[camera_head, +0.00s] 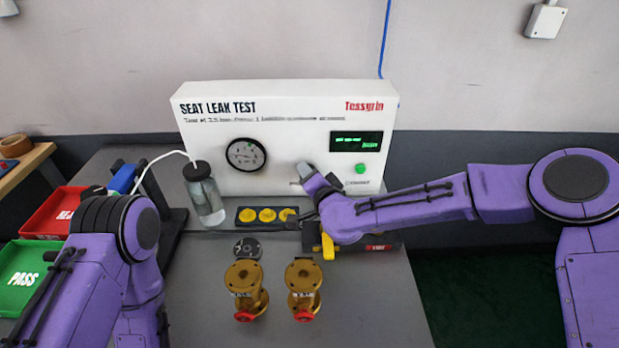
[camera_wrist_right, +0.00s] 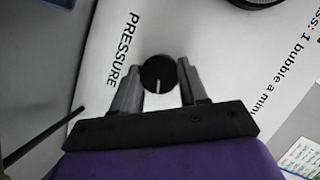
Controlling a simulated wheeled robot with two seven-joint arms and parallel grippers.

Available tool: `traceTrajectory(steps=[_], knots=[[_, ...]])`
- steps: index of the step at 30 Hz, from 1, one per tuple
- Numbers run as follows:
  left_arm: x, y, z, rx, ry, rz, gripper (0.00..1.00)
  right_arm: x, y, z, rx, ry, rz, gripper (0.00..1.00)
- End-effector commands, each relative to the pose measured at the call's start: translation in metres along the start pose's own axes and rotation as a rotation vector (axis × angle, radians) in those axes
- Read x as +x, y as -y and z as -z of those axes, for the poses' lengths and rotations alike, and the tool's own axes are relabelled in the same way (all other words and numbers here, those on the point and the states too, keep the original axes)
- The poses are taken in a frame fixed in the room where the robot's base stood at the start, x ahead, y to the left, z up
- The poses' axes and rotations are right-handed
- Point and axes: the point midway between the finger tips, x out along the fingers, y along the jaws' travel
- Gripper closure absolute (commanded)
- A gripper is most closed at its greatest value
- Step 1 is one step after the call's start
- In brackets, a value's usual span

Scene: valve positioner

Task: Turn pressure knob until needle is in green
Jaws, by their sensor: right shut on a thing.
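The black pressure knob (camera_wrist_right: 158,74) with a white pointer line sits on the white test panel, beside the word PRESSURE. My right gripper (camera_wrist_right: 158,84) has its two fingers on either side of the knob and is shut on it. In the head view the right gripper (camera_head: 303,178) is at the panel front, and the knob is hidden behind it. The round gauge (camera_head: 245,154) is on the panel left of it; its needle and green zone are too small to read. My left gripper is out of the head view; only its purple arm shows at lower left.
A bottle (camera_head: 205,195) with a white tube stands left of the gauge. Two brass valves (camera_head: 245,286) (camera_head: 303,285) stand on the grey table. A green button (camera_head: 360,168) and display (camera_head: 357,141) are right of the gripper. Red (camera_head: 48,226) and green (camera_head: 14,284) trays lie left.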

Motion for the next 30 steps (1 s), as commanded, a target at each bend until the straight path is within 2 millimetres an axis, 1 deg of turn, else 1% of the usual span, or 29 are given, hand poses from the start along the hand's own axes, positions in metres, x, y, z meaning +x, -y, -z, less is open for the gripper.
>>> traceTrajectory(steps=[5, 6, 7, 8, 17, 20, 24, 27, 30], knots=[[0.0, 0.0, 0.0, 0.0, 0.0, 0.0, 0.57, 0.0, 0.001, 0.001, 0.0, -0.002, 0.001, 0.87], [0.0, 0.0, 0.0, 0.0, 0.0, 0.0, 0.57, 0.0, 0.001, 0.001, 0.0, -0.002, 0.001, 0.44], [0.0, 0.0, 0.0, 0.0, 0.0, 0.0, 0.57, 0.0, 0.001, 0.001, 0.0, -0.002, 0.001, 0.34], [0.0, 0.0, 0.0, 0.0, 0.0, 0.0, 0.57, 0.0, 0.001, 0.001, -0.001, -0.002, 0.001, 0.31], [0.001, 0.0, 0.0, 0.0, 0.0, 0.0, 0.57, -0.003, 0.0, 0.0, -0.001, -0.001, 0.0, 0.31], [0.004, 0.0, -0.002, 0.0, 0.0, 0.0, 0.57, -0.016, 0.0, 0.0, -0.003, 0.0, 0.001, 0.31], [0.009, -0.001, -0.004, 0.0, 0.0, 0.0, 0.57, -0.046, -0.001, 0.0, -0.003, 0.0, 0.002, 0.31], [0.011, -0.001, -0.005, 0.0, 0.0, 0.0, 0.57, -0.063, 0.0, 0.0, -0.002, -0.001, 0.001, 0.31], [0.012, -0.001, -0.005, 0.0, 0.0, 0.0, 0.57, -0.072, 0.0, 0.001, -0.002, -0.002, 0.001, 0.31]])
